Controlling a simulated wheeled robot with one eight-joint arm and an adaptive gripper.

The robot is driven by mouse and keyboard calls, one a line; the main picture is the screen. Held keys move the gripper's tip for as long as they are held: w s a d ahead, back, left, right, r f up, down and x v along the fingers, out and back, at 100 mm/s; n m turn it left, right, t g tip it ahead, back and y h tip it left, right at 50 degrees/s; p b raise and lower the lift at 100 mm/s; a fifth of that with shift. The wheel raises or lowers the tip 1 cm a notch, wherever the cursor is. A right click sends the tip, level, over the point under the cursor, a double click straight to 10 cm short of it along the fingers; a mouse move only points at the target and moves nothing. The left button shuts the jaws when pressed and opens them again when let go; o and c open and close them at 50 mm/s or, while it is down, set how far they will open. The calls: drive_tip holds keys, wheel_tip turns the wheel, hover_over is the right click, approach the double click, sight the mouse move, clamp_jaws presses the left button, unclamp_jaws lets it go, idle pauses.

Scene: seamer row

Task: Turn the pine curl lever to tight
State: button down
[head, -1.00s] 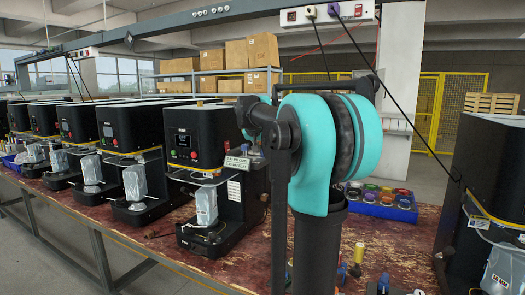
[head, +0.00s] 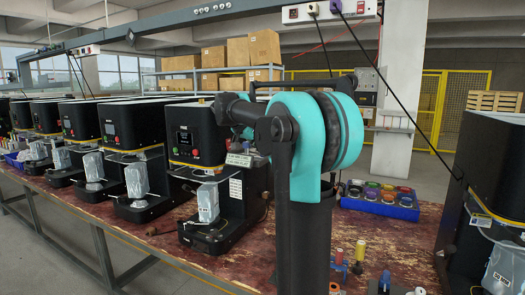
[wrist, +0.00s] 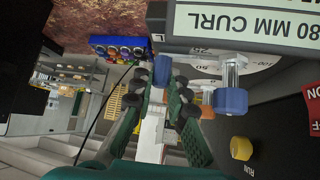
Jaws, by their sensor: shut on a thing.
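In the wrist view my gripper (wrist: 162,84) has its two green fingers closed in on a blue-ended lever (wrist: 161,68), which I take for the curl lever. The lever's blue end shows between the fingertips, and the rest of it is hidden. A pale dial plate (wrist: 205,68) with numbers lies behind it, below a sign reading "80 MM CURL" (wrist: 255,22). Its tight mark cannot be read. In the head view my arm hides the gripper and lever; the nearest black seamer (head: 200,145) stands just left of the arm.
A second blue knob (wrist: 230,101) on a clear stem and a yellow knob (wrist: 241,148) sit close to the right of my fingers. Another seamer (head: 485,200) is at the right.

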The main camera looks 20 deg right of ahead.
drive_tip(key=c, duration=1.5)
unclamp_jaws()
drive_tip(key=shift+a, duration=0.1)
drive_tip(key=v, duration=1.2)
